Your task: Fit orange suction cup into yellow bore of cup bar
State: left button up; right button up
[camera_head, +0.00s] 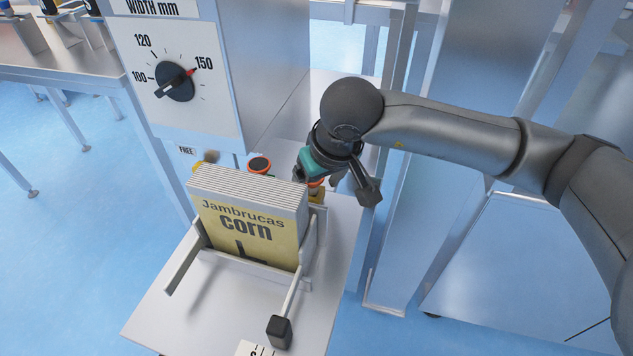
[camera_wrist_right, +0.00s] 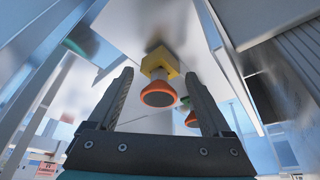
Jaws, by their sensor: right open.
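In the right wrist view an orange suction cup (camera_wrist_right: 158,94) with a pale neck sits in line with the yellow bore block (camera_wrist_right: 161,62) of the cup bar. The neck meets the block; I cannot tell how deep it sits. My right gripper (camera_wrist_right: 160,76) is open, one finger on each side of the cup, with gaps visible. In the head view this gripper (camera_head: 333,184) is behind the pouch stack, beside an orange cup (camera_head: 316,183) and a yellow block (camera_head: 318,193), both partly hidden. My left gripper is out of view.
A stack of corn pouches (camera_head: 249,222) stands in a metal holder with a black-knobbed lever (camera_head: 280,331). Another orange-ringed cup (camera_head: 259,165) is behind it; an orange cup (camera_wrist_right: 192,119) shows beside my right-hand finger. A dial cabinet (camera_head: 178,78) rises at the back left.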

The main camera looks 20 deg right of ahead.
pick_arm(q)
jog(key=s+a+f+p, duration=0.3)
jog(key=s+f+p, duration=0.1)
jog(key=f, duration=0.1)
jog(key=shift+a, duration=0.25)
pick_arm(e)
jog(key=v, duration=1.5)
jog(key=shift+r, duration=0.15)
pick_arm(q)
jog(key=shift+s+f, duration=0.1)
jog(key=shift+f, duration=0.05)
pick_arm(e)
jog(key=shift+a, duration=0.1)
